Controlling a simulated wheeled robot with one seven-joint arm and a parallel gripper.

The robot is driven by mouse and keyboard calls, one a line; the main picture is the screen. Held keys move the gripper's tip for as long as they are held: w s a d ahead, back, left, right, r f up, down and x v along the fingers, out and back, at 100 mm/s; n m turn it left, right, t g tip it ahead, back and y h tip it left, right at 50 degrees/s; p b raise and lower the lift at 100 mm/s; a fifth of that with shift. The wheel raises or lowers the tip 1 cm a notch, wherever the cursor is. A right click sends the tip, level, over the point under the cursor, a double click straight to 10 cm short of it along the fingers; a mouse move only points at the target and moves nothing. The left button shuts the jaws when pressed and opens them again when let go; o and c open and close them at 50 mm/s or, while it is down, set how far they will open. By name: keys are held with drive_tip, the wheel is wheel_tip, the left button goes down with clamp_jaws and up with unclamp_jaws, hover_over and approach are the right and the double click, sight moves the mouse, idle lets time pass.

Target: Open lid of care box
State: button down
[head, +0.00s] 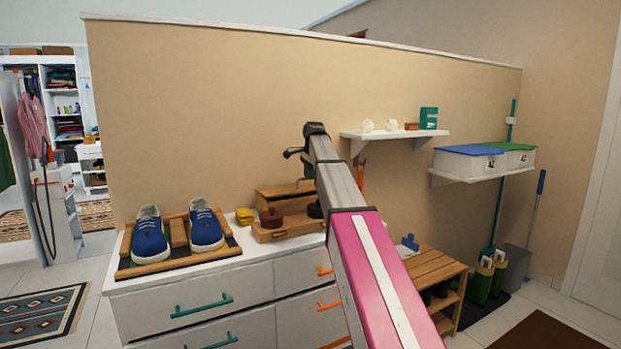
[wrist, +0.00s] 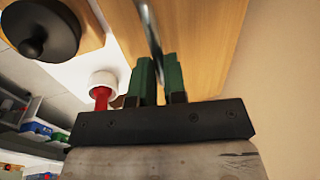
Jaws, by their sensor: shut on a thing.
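The care box (head: 279,203) is a wooden box on the white dresser, left of my arm in the head view; my arm hides its right end. In the wrist view a broad wooden surface (wrist: 206,45), likely the lid, fills the upper right. A thin metal bar (wrist: 151,35), likely its handle, runs between the green fingers of my gripper (wrist: 159,78). My gripper is shut on this bar. In the head view my gripper is mostly hidden behind my arm.
A white-and-red cylinder (wrist: 102,88) is close left of my fingers. Blue shoes (head: 149,236) and a yellow block (head: 244,216) stand left. The wall rises behind.

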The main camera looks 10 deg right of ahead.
drive_tip(key=shift+w+a+r, duration=0.1)
drive_tip(key=shift+w+r, duration=0.35)
drive_tip(key=shift+w+a+r, duration=0.5)
drive_tip(key=shift+w+r, duration=0.4)
drive_tip(key=shift+w, duration=0.55)
drive_tip(key=shift+w+a+r, duration=0.5)
drive_tip(key=shift+w+r, duration=0.4)
drive_tip(key=shift+w, duration=0.6)
drive_tip(key=shift+w+a+r, duration=0.5)
drive_tip(key=shift+w+r, duration=0.4)
drive_tip(key=shift+w, duration=0.55)
drive_tip(key=c, duration=1.2)
unclamp_jaws()
drive_tip(key=shift+f, duration=0.1)
drive_tip(key=shift+o, duration=0.2)
wheel_tip(320, 180, up, 11)
drive_tip(key=s, duration=0.2)
drive_tip(key=shift+d, duration=0.3)
